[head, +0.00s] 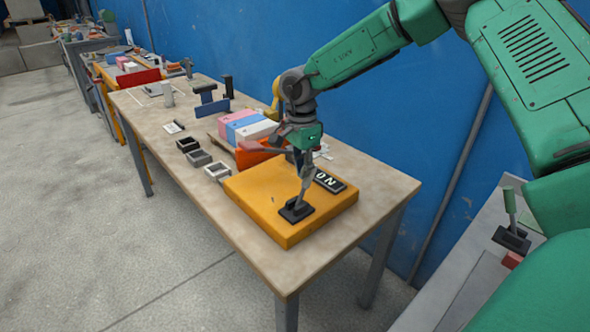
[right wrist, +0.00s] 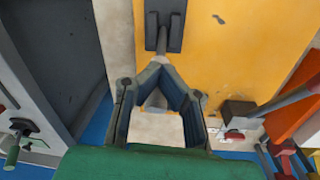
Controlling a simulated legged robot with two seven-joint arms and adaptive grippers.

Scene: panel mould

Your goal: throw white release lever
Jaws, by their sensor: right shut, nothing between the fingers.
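A pale grey-white lever (head: 302,190) stands up from a black base (head: 296,210) on a yellow-orange panel box (head: 262,195) near the front of the table. My right gripper (head: 304,172) is shut and empty, pointing down at the lever. In the right wrist view the fingertips (right wrist: 162,62) meet over the lever, close to its dark base (right wrist: 152,32). Whether they touch it I cannot tell. Part of the lever is hidden by the fingers. My left gripper is out of view.
Pink, blue and white blocks (head: 246,126) and an orange-red part (head: 258,153) stand behind the box. Several small square frames (head: 199,158) lie to its left. A green-handled lever (head: 510,205) is on another bench at right. A blue wall (head: 235,50) runs behind the table.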

